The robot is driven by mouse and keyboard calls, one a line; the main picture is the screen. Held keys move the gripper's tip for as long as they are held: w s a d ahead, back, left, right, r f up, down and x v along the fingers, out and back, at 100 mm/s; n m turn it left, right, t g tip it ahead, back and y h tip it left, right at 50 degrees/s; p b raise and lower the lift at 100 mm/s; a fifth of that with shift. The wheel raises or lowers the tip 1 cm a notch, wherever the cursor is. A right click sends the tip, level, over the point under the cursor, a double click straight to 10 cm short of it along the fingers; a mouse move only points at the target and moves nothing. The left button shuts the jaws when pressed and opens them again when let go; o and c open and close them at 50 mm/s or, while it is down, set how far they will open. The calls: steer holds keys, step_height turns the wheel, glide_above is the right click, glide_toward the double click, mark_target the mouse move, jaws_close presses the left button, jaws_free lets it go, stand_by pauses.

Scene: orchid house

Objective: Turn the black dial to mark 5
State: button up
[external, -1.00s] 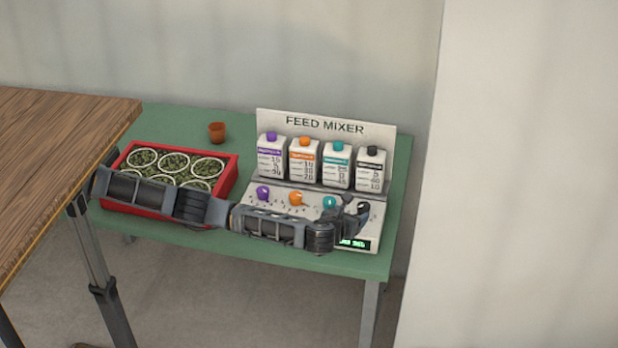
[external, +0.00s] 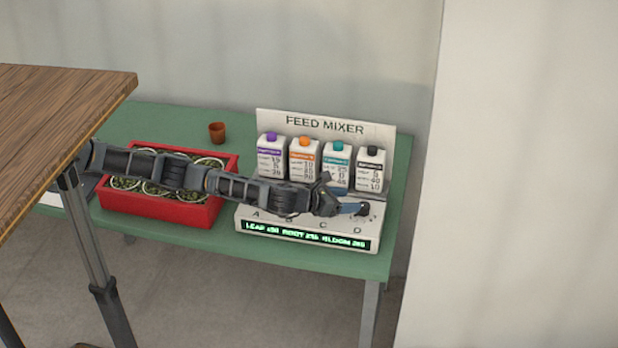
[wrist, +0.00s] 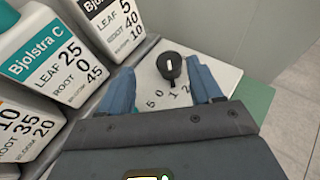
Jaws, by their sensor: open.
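My gripper (wrist: 160,69) is open, with one blue finger on each side of the dial and gaps between. In the external view my gripper (external: 350,208) is at the dial (external: 364,209) above label D, at the panel's right end. My arm hides the other dials.
Several feed cartons, including Bjolstra C (wrist: 45,50), stand close behind and left of the gripper. A red crate (external: 160,213) of round pots is to the left on the green table (external: 130,122). The table's right edge is near the dial. A small brown pot (external: 217,132) stands behind.

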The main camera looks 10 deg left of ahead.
mark_target(364, 209)
steer(key=shift+s+a+m+g+h+p, duration=0.25)
steer(key=shift+s+a+m+g+h, duration=0.1)
steer(key=shift+a+m+g, duration=0.2)
steer(key=shift+s+a+m+g+h+p, duration=0.25)
steer(key=shift+s+a+m+g, duration=0.15)
steer(key=shift+a, duration=0.2)
steer(key=shift+w+d+f, duration=0.15)
steer(key=shift+d+f, duration=0.05)
steer(key=shift+d, duration=0.15)
steer(key=shift+b+x, duration=0.6)
steer(key=shift+x, duration=2.85)
steer(key=shift+c, duration=0.3)
steer(key=c, duration=0.9)
steer(key=shift+c, duration=0.2)
